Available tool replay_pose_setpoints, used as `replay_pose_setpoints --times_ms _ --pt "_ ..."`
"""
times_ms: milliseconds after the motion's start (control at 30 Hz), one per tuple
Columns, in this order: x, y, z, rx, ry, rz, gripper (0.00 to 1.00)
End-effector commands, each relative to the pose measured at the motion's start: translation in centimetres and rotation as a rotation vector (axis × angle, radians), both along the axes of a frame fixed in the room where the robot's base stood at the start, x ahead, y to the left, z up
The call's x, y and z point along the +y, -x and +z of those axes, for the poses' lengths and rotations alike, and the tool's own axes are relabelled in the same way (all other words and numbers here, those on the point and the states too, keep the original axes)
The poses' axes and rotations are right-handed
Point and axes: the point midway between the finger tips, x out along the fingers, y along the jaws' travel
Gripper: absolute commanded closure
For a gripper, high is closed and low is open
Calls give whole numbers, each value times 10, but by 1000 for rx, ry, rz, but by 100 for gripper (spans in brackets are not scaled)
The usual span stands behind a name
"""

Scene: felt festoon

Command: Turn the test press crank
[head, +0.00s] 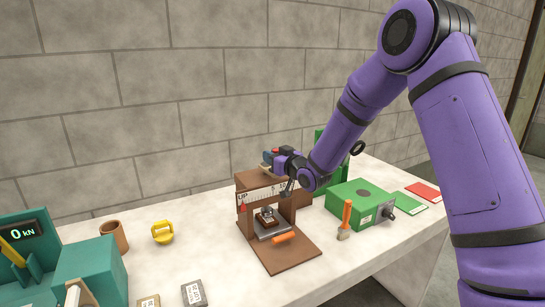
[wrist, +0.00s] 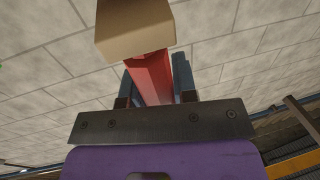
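The brown test press (head: 287,258) stands on the pale table, with "UP" lettering on its upper beam and a small stacked block (head: 266,217) inside its frame. An orange handle (head: 284,238) shows low at its front. My gripper (head: 272,159) is at the top of the press, reaching in from the right. In the wrist view, a red bar (wrist: 152,78) lies between the two blue-grey fingers, which appear to press on its sides. A tan block (wrist: 135,30) is at the bar's far end. Which part of the crank this is cannot be told for sure.
Right of the press are a green box (head: 352,203) with a dark knob, an orange-handled brush (head: 346,220) and a red book (head: 424,191). At left are a teal machine (head: 92,265) reading 0 kN, a brown cup (head: 114,237) and a yellow object (head: 162,233). A block wall stands behind.

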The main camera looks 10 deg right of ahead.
Motion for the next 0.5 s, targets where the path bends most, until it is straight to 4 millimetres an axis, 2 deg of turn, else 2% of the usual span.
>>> replay_pose_setpoints --times_ms 267,500 --pt "1 1 0 0 -1 -20 100" --pt "8 2 0 0 0 -121 100"
